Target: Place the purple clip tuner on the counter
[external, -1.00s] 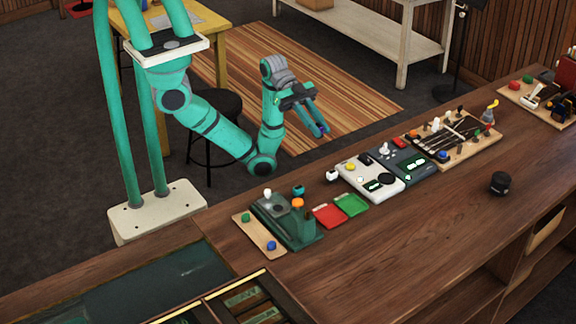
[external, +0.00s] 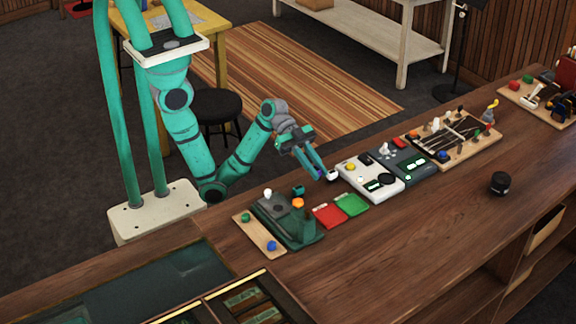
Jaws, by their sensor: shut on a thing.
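No clearly purple clip tuner can be made out. A small teal piece (external: 298,190) stands on the counter to the left of my gripper.
The white box (external: 372,190), a dark box (external: 411,167), red (external: 330,216) and green (external: 351,204) trays, and a green stand (external: 285,228) crowd this edge. A wooden board (external: 467,150) with tools lies farther right. The counter's front middle is clear.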

